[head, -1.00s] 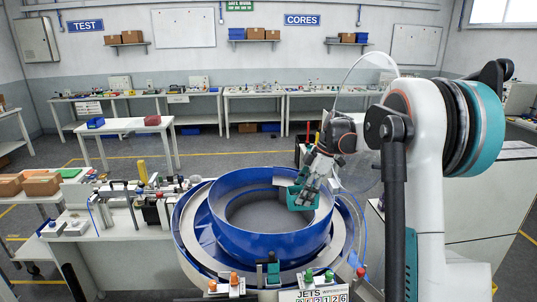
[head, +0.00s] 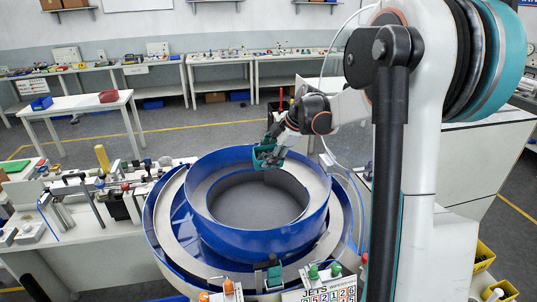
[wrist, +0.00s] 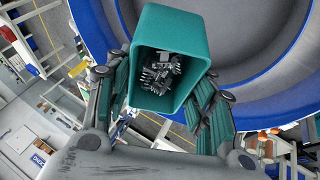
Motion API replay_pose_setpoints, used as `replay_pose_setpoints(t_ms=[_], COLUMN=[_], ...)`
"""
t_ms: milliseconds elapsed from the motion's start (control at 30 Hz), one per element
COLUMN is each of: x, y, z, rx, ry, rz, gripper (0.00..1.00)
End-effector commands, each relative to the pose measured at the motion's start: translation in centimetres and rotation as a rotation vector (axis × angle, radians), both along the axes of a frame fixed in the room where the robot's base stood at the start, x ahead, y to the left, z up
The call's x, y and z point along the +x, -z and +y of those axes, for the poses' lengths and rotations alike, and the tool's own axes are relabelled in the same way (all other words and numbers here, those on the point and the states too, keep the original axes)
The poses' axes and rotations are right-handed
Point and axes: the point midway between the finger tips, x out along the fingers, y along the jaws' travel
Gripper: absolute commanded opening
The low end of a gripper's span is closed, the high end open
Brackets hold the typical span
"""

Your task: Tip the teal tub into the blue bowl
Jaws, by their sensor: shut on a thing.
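The teal tub (head: 266,158) is held by my gripper (head: 276,146) over the far rim of the blue bowl (head: 255,236) in the head view. In the wrist view my gripper (wrist: 168,106) has its fingers on both sides of the tub (wrist: 192,72). The tub's open mouth shows, and a cluster of dark and silvery connector parts (wrist: 160,74) lies deep inside it. The bowl (wrist: 268,98) fills the upper right there, behind the tub. In the head view the visible grey floor of the bowl looks empty.
Small fixtures with orange and green caps (head: 228,290) stand at the bowl's front edge. A white bench (head: 95,235) with tools is on the left. A yellow bin (head: 484,256) sits at the lower right. Thin hoses run down at the bowl's right.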

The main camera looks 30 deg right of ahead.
Motion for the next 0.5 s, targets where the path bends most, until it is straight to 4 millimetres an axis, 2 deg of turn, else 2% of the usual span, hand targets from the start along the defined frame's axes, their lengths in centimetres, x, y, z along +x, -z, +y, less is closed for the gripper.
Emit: replay_pose_setpoints(t_ms=[33,200,500], x=[-0.2,0.0,0.2], y=[0.9,1.9,2.3], z=[0.0,0.0,-0.1], rx=[-0.017,-0.069,-0.16], ry=[0.002,0.001,0.002], rz=[-0.063,-0.245,-0.555], gripper=[0.25,0.25,0.25])
